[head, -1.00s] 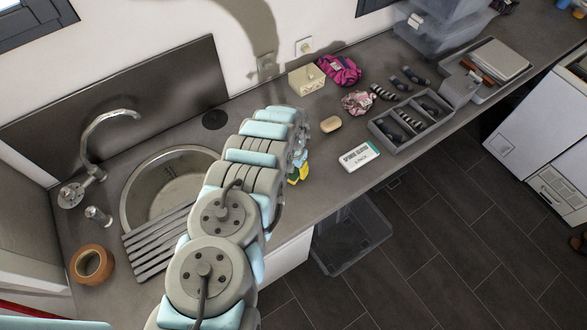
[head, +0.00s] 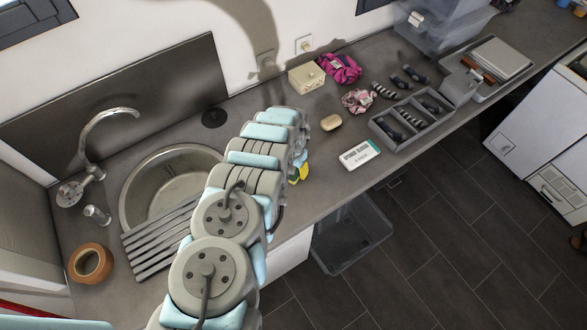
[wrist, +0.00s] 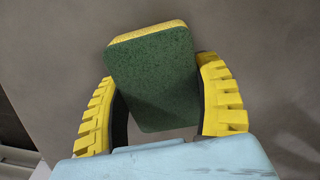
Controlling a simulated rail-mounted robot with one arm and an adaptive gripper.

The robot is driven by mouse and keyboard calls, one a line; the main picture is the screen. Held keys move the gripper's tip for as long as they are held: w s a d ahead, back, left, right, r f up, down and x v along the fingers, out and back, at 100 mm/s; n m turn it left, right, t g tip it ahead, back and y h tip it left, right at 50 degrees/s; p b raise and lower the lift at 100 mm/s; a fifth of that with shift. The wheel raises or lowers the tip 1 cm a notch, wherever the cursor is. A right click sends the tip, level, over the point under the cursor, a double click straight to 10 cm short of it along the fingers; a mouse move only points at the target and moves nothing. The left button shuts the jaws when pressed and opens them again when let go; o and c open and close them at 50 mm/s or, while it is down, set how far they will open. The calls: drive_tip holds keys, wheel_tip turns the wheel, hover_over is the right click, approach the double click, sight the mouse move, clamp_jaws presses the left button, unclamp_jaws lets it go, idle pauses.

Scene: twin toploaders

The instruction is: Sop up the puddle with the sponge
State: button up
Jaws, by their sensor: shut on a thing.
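The sponge (wrist: 150,75), with a green face and a yellow layer along its far edge, sits between the yellow ridged fingers of my gripper (wrist: 156,88) in the wrist view. My gripper is shut on it, and the sponge is tilted. The grey countertop shows behind it; I cannot tell whether they touch. In the head view, my arm hides most of my gripper (head: 299,173); only a bit of yellow shows by the counter's front part, right of the sink. I cannot make out the puddle in either view.
A round sink (head: 143,190) with a faucet (head: 100,125) and slatted rack is left of my arm. A soap bar (head: 331,122), a white box (head: 359,154), a pink scrunchie (head: 357,101) and a grey divided tray (head: 393,143) lie to the right. A clear bin (head: 350,240) stands below.

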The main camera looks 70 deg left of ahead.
sight(301, 182)
drive_tip(key=shift+d, duration=0.1)
drive_tip(key=shift+d+r+p, duration=0.1)
drive_tip(key=shift+d+p, duration=0.05)
drive_tip(key=shift+p, duration=0.2)
drive_tip(key=shift+w+d+p, duration=0.2)
drive_tip(key=shift+d+p, duration=0.65)
drive_tip(key=shift+d, duration=0.25)
drive_tip(key=shift+w+d+p, duration=0.15)
drive_tip(key=shift+d+p, duration=0.5)
drive_tip(key=shift+d, duration=0.55)
drive_tip(key=shift+w+a, duration=0.1)
